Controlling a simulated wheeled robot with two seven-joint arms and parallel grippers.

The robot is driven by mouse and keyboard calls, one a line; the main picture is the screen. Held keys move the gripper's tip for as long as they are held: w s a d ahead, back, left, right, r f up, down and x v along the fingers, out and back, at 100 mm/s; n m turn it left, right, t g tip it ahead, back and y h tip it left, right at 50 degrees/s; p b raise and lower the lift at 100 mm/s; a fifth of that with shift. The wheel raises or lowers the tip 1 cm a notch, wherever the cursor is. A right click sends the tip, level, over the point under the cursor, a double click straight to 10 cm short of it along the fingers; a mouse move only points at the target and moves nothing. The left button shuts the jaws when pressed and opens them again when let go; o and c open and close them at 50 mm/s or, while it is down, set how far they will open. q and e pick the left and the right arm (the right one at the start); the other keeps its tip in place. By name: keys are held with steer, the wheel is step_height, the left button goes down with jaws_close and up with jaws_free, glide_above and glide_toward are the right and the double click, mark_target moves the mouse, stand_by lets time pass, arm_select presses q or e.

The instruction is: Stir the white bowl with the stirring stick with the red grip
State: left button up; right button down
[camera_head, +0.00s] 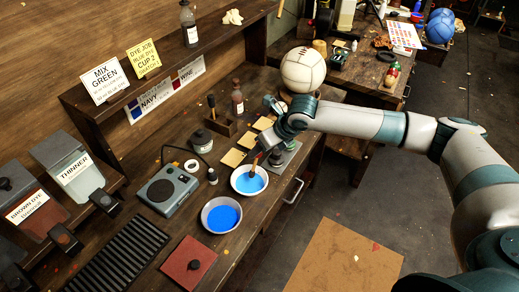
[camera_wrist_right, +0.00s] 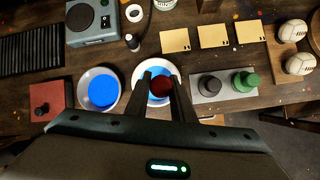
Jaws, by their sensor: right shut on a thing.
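The white bowl (camera_head: 250,194) stands on the bench and holds blue liquid. It also shows in the right wrist view (camera_wrist_right: 140,75), partly hidden by my fingers. My right gripper (camera_head: 261,153) is above the bowl and shut on the stirring stick (camera_head: 254,168). The stick reaches down over the bowl; its lower end is at the blue liquid. In the right wrist view the dark red grip (camera_wrist_right: 161,86) is between the two fingers of my right gripper (camera_wrist_right: 160,91). My left gripper is in neither view.
A grey bowl (camera_head: 205,224) with blue liquid stands close beside the white one. A grey device (camera_head: 167,190), a red plate with a knob (camera_head: 188,266) and yellow notes (camera_head: 233,157) lie around. A grey block with black and green knobs (camera_wrist_right: 225,91) is near the gripper.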

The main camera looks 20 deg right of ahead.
steer(key=shift+r, duration=0.15)
stand_by(0.4)
steer(key=shift+r, duration=2.35)
steer(key=shift+w, duration=0.1)
